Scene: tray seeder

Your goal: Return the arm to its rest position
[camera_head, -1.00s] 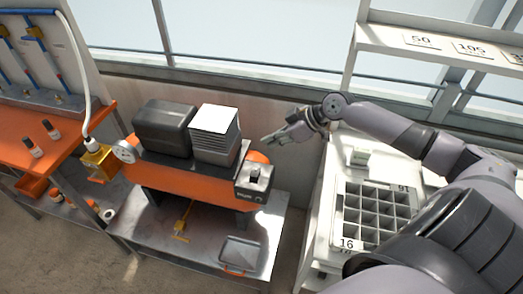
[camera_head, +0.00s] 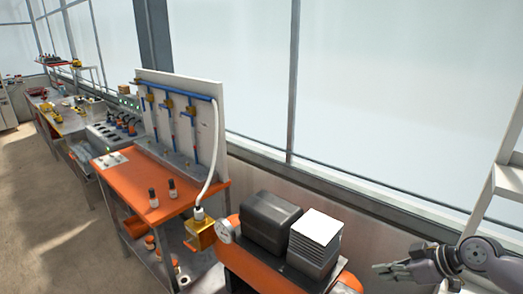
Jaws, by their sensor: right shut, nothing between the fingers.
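My right gripper (camera_head: 394,271) shows at the lower right, with its arm coming in from the right edge. It is shut and empty, held in the air to the right of the orange seeder machine (camera_head: 232,262). A dark box (camera_head: 271,222) and a white-topped stack (camera_head: 316,240) sit on the machine. The lower part of the machine is cut off by the picture's bottom edge. My left gripper is not in view.
An orange bench (camera_head: 130,190) with a panel of blue pipes (camera_head: 190,100) stands left of the machine. Further benches with tools (camera_head: 70,115) run along the windows. A white shelf unit (camera_head: 508,180) stands at the right edge. The floor (camera_head: 50,220) at left is clear.

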